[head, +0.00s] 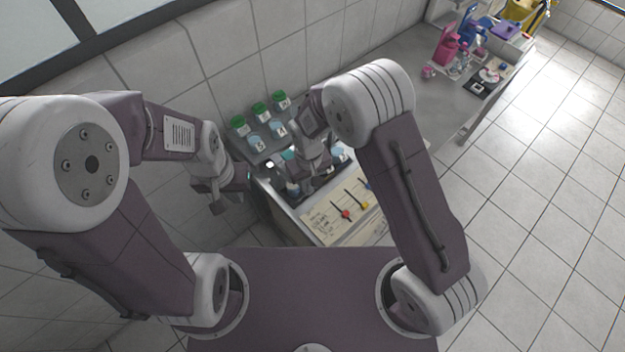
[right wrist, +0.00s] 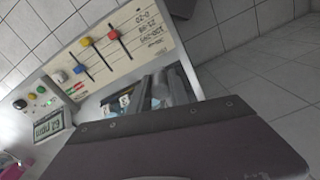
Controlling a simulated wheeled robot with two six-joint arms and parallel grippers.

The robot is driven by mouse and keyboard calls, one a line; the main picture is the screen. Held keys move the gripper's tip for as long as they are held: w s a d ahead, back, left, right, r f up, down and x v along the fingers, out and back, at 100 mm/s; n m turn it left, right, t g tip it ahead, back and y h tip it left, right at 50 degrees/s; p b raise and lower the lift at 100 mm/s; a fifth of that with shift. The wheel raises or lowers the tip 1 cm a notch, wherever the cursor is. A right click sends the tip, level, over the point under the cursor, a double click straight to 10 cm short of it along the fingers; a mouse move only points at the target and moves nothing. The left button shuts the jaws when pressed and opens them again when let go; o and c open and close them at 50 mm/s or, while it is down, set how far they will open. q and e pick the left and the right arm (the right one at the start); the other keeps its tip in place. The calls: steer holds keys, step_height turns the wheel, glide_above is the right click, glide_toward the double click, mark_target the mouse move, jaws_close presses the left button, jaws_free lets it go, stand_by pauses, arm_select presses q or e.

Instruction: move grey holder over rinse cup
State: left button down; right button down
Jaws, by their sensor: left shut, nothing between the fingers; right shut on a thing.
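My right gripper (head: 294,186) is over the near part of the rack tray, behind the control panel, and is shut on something. In the right wrist view its grey fingers (right wrist: 167,88) point down among labelled cups (right wrist: 124,100). I cannot clearly tell the grey holder from the fingers there. Small labelled cups, one light blue cup (head: 257,143) and another (head: 278,130), stand in the tray; a further cup (head: 340,155) is right of the gripper. I cannot tell which is the rinse cup. My left gripper (head: 222,198) is shut and empty, left of the rack.
Green-lidded jars (head: 260,110) stand along the back by the tiled wall. The control panel (head: 340,214) with coloured sliders is in front of the tray. Pink and blue items (head: 452,45) are on the far bench end. The grey bench (head: 425,100) between is clear.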

steer(key=c, duration=1.4)
jaws_free()
steer(key=shift+a, duration=0.1)
steer(key=shift+o, duration=1)
steer(key=shift+s, duration=0.1)
steer(key=shift+a, duration=0.15)
steer(key=shift+r, duration=0.4)
step_height(320, 180, up, 8)
steer(key=shift+s+r+b, duration=0.1)
steer(key=shift+r+b, duration=0.1)
steer(key=shift+b, duration=1.05)
steer(key=shift+f, duration=0.1)
